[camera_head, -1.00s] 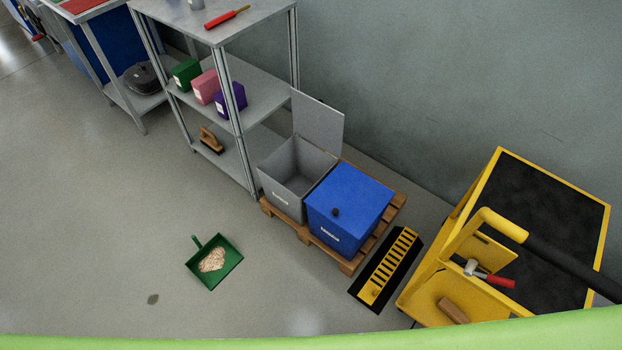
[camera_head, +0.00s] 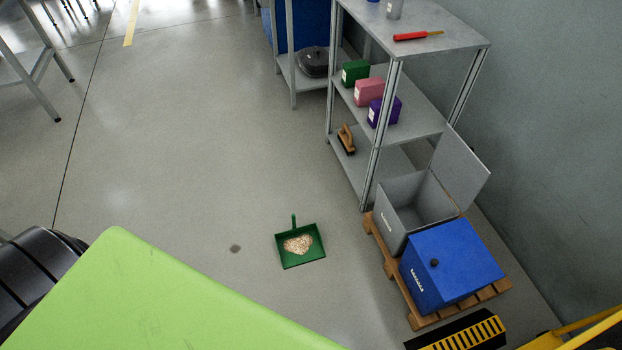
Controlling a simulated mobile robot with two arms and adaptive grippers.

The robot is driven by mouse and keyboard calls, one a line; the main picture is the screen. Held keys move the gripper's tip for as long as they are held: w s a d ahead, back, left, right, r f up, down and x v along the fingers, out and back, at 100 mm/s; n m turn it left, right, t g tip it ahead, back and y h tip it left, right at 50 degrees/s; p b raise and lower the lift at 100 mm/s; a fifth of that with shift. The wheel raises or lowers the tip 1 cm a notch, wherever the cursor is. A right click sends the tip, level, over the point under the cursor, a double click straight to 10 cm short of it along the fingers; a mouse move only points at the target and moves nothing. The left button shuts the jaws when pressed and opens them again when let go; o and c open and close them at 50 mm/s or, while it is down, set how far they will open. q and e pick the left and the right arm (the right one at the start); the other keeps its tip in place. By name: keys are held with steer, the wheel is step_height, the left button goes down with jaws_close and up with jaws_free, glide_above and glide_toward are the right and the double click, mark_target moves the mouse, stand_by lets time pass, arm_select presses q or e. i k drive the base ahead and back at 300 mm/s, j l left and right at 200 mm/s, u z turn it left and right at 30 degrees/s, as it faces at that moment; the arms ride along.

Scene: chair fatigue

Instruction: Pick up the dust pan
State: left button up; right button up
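The green dust pan (camera_head: 290,262) lies on the grey floor near the middle of the head view, its short handle pointing away from me. A heap of light brown crumbs or shavings lies in it. It sits left of the wooden pallet, with a gap of bare floor between them. Neither of my grippers shows in this view, and nothing touches the pan.
A pallet (camera_head: 421,320) carries an open grey bin (camera_head: 402,224) and a blue bin (camera_head: 452,262). A metal shelf (camera_head: 436,95) stands behind. A green surface (camera_head: 190,300) fills the lower left, beside a black ribbed object (camera_head: 35,280).

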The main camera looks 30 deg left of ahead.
mark_target(295, 246)
steer(key=u, duration=0.95)
